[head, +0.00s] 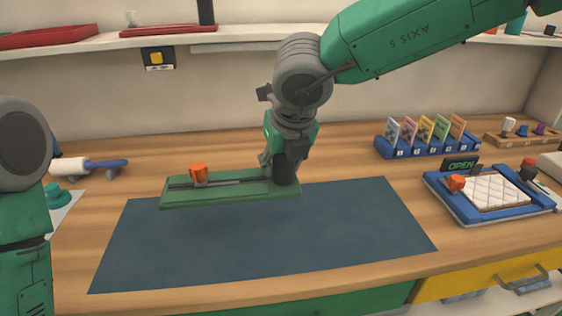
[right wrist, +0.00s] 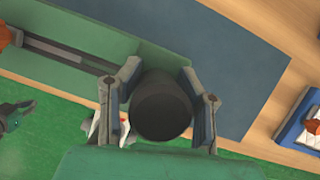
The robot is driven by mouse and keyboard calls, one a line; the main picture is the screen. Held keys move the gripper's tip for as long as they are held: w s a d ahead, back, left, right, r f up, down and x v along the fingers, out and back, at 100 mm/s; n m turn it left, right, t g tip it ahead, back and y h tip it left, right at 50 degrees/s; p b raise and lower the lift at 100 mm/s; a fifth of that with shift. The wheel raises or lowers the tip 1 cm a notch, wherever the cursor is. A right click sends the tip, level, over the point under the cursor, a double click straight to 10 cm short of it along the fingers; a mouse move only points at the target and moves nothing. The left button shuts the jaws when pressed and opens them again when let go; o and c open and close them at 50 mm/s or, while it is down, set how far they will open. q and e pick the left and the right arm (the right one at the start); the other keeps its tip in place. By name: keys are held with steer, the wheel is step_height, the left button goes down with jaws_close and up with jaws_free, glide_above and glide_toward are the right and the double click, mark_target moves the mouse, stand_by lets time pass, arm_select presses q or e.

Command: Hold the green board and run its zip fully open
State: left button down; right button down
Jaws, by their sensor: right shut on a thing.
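The green board (head: 230,196) lies lengthwise over the back edge of the blue mat, with a dark zip track along its top. I cannot tell whether it touches the mat. An orange pull (head: 198,173) stands on the track towards the left end; its edge shows in the right wrist view (right wrist: 8,35). My right gripper (head: 280,165) points down at the board's right end. Its two fingers are shut around a black cylinder (right wrist: 161,105) there. My left arm shows at the left edge of the head view; its gripper is out of that picture.
The blue mat (head: 260,238) has free room in front of the board. A blue tray (head: 442,207) with a white quilted pad and an OPEN sign (head: 461,166) stand at right. A blue card rack (head: 427,146) is behind. A white roller (head: 72,167) lies at left.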

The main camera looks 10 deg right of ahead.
steer(key=shift+f+b, duration=3.6)
steer(key=shift+f, duration=3)
steer(key=shift+f, duration=0.1)
